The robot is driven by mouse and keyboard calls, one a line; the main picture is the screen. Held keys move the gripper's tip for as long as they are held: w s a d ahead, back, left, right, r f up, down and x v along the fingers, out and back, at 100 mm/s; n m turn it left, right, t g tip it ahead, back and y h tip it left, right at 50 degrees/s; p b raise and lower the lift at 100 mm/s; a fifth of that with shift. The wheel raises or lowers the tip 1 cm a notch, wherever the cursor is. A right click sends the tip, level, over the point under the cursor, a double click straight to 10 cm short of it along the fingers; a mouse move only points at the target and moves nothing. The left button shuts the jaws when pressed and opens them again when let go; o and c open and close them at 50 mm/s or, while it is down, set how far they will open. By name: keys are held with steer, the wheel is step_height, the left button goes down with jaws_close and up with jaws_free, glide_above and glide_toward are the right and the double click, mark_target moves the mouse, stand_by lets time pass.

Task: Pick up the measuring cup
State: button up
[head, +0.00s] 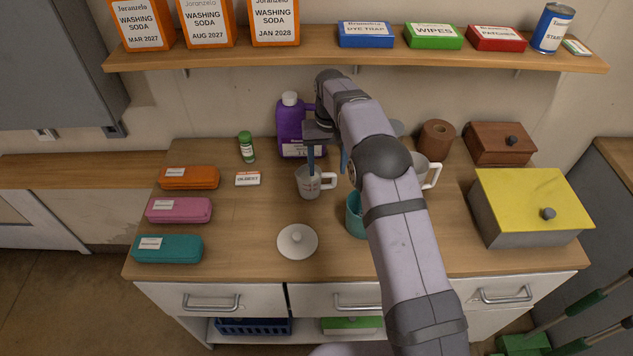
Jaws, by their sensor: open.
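A clear measuring cup (309,184) with red markings and a white handle on its right stands upright on the wooden counter (250,215). My gripper (327,163) is over the cup, pointing down with its fingers apart. The left finger comes down in front of or at the cup's rim; the right finger is beyond the handle side. I cannot tell whether either finger touches the cup. The arm hides part of the counter to the right.
A purple bottle (290,128) stands just behind the cup. A teal cup (355,216), partly hidden by my arm, and a white lid (297,241) are in front. A white mug (427,172) is to the right. Pouches, such as the pink one (179,210), lie left. A shelf (350,55) runs above.

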mark_target(329, 185)
steer(key=shift+s+d+f+p, duration=0.1)
steer(key=shift+f+p, duration=0.4)
steer(key=shift+f, duration=0.2)
steer(key=shift+s+d+f+p, duration=0.15)
steer(key=shift+f+p, duration=0.3)
steer(key=shift+f, duration=0.25)
steer(key=shift+s+d+f+p, duration=0.1)
steer(key=shift+f+p, duration=0.4)
steer(key=shift+f, duration=0.7)
steer(key=c, duration=1.4)
